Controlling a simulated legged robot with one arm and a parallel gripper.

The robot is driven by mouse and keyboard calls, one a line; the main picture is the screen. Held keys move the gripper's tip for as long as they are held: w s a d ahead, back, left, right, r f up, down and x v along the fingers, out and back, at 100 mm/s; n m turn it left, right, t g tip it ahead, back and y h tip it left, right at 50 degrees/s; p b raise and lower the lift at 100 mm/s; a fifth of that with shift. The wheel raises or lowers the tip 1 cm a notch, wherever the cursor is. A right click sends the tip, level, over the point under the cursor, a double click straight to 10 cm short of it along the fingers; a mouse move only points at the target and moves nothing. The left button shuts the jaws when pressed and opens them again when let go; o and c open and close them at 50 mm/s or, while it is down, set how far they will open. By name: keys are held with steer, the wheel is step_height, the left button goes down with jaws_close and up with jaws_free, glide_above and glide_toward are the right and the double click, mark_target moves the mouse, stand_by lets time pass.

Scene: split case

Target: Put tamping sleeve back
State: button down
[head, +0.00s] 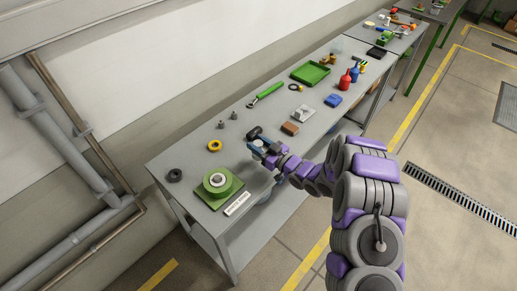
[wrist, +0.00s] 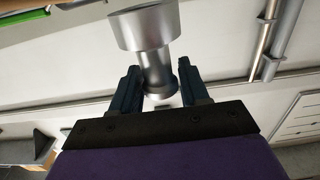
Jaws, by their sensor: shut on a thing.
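My gripper (head: 262,149) is over the near-left part of the bench, right of the green fixture. In the wrist view my gripper (wrist: 159,78) has its two dark fingers either side of the narrow neck of a silver metal piece (wrist: 146,28), which looks like the tamping sleeve. Its wide round head stands beyond the fingertips, and a smaller flange shows between the fingers. In the head view the held piece is too small to make out clearly.
Near the fixture are a white label (head: 237,204), a black ring (head: 175,175), a yellow ring (head: 214,145) and small grey parts (head: 221,124). A black-headed tool (head: 254,132) lies just behind my gripper. A brown block (head: 289,128) and green tray (head: 310,73) lie farther along.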

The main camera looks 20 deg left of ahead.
step_height(320, 180, down, 2)
steer(key=shift+a+f, duration=0.1)
steer(key=shift+f, duration=0.05)
steer(key=shift+s+d+f, duration=0.15)
steer(key=shift+d+f, duration=0.1)
